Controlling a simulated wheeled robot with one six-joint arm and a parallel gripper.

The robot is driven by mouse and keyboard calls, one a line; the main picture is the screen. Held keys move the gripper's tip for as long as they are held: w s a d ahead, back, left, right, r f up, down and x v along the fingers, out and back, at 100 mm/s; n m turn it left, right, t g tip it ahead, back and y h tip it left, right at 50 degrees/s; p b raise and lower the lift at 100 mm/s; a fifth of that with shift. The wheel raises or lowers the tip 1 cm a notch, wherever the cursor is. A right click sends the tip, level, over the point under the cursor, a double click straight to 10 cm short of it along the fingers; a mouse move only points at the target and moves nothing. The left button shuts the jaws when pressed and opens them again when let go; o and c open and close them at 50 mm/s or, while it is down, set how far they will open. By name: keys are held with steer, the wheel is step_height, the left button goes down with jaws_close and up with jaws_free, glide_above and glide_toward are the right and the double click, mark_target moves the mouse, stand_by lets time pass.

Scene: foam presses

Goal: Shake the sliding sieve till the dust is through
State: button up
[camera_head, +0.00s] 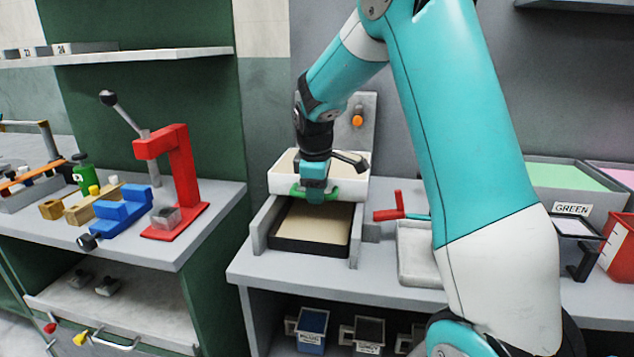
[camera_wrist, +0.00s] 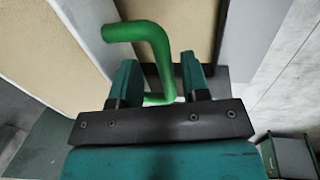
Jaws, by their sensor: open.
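The sliding sieve (camera_head: 280,179) is a white-walled tray with a tan surface inside, at the back of a grey frame. A green handle (camera_head: 330,194) is fixed on its front. Below and in front of it, a black-rimmed tray (camera_head: 301,248) with a tan surface sits between the frame's side walls. My gripper (camera_head: 315,196) is at the green handle, pointing down. In the wrist view the green handle (camera_wrist: 155,55) runs between the two open fingers (camera_wrist: 160,82). Whether a finger touches it I cannot tell.
A red crank (camera_head: 398,208) stands right of the sieve frame, beside a pale tray (camera_head: 416,250). A red lever press (camera_head: 178,180) and a blue clamp (camera_head: 125,208) stand on the left bench. A red container (camera_head: 619,250) and a bin labelled GREEN (camera_head: 570,209) are at the right.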

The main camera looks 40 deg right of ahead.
step_height(320, 180, up, 17)
steer(key=s+a+p, duration=0.1)
steer(key=s+a, duration=0.1)
steer(key=shift+a, duration=0.35)
steer(key=shift+s, duration=0.1)
